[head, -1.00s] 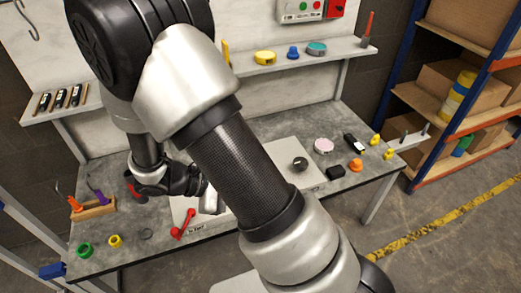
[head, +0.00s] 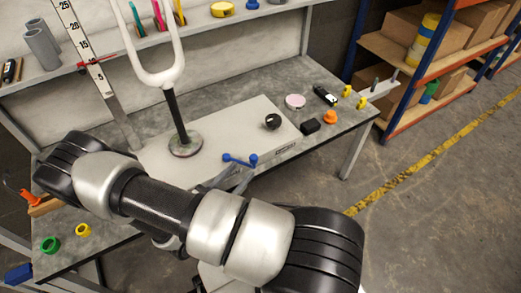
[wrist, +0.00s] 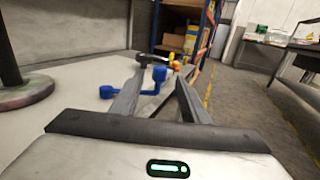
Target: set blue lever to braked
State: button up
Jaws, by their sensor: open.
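The blue lever (head: 240,160) stands at the front edge of the pale panel (head: 215,125) on the workbench, right of a round-based pole. It has a round blue end on each side. In the wrist view the blue lever (wrist: 126,91) has one end left of my left finger and its raised end in the gap between the fingers. My gripper (head: 234,178) is open at the lever, its fingers close to it; I cannot tell whether they touch. It also shows in the wrist view (wrist: 160,82). Any label by the lever is hidden or unreadable.
A white fork-shaped piece on a black pole (head: 178,115) rises behind my gripper. A black knob (head: 272,122), black block (head: 310,126), orange item (head: 330,117) and pink disc (head: 295,101) sit to the right. Green (head: 50,245) and yellow (head: 83,230) rings lie at left.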

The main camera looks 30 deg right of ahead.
jog(key=b+x, duration=0.1)
jog(key=x, duration=1.1)
grip_shut()
